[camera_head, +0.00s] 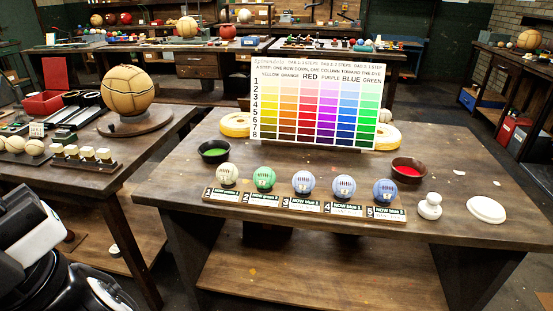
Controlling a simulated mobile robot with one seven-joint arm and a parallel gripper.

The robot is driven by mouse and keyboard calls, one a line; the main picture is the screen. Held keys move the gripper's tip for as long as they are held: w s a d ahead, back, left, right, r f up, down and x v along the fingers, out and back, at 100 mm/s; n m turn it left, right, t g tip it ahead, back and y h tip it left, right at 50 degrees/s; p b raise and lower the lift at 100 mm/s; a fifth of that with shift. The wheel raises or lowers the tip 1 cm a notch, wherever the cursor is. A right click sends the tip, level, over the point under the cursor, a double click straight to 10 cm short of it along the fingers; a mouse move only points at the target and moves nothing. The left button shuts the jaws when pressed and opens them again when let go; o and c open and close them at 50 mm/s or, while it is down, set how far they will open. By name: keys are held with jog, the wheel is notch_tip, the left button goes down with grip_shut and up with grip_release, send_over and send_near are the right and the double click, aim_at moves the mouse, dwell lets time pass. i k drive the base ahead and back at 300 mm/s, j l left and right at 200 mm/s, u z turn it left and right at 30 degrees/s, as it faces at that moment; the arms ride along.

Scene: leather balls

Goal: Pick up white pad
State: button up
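A flat white oval pad (486,209) lies on the dark wooden table at the right, near its right end. Just left of it stands a small white knobbed piece (430,206) with a rounded base. The two are apart, with bare wood between them. I cannot tell for certain which of the two is called the pad; the flat oval one fits best. White and black parts of my own arm show at the lower left, far from both. My gripper's fingers cannot be made out.
Several lettered balls (264,178) stand on labelled blocks along the table. A dark bowl with red (409,169) is behind the knobbed piece; one with green (215,151) is at the left. A colour chart (317,107) stands behind. The table's front right corner is clear.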

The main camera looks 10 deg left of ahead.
aim_at(430, 209)
jog(key=i+l+z, duration=0.15)
jog(key=i+z, duration=0.25)
jog(key=i+l+z, duration=0.1)
jog(key=z, duration=0.35)
jog(key=i+j+z, duration=0.1)
jog(key=i+z, duration=0.3)
